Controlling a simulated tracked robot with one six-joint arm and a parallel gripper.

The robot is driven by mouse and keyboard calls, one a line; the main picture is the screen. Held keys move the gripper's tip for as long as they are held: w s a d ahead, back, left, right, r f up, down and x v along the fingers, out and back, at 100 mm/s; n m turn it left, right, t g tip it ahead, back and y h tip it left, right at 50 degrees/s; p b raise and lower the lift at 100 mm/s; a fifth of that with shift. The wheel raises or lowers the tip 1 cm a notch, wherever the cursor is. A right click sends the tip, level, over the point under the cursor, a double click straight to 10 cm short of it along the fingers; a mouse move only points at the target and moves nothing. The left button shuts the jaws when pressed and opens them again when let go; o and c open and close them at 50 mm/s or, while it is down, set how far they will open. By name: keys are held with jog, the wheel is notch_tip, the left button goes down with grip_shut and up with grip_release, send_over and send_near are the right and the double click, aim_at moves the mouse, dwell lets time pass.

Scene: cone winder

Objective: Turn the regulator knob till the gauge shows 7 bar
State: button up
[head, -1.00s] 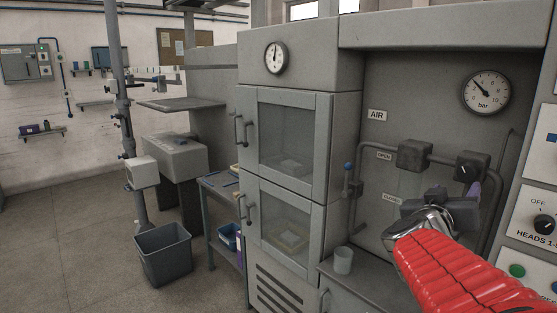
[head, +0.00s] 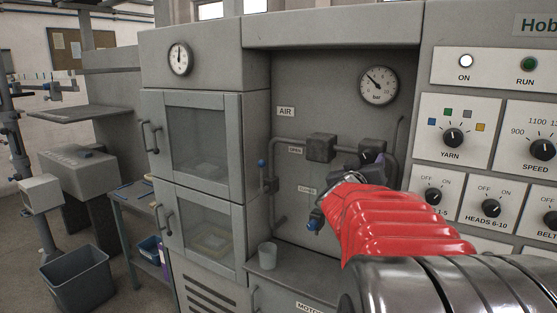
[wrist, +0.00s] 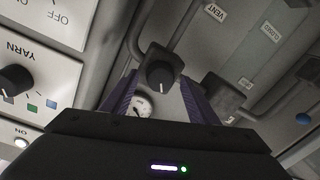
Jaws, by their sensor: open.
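The round white bar gauge (head: 378,85) is on the grey panel at the upper right of the recess. Its needle points to the upper left, at roughly 3, though the numbers are small. The dark regulator knob (head: 372,157) is on the pipework below the gauge, partly hidden by my gripper (head: 358,178). In the wrist view the knob (wrist: 160,68) with its pale mark lies between the two purple fingers of my open gripper (wrist: 160,98), with space visible on both sides. The gauge (wrist: 143,104) shows beyond it.
A blue-handled valve (head: 262,164) is on the pipe to the left, and another blue-handled part (head: 315,220) is below my gripper. A cup (head: 267,255) stands on the ledge. The switch panel with the YARN knob (head: 453,137) is close on the right.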

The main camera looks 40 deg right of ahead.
jog(key=shift+w+d, duration=0.2)
jog(key=shift+d, duration=0.15)
jog(key=shift+a, duration=0.1)
jog(key=c, duration=1)
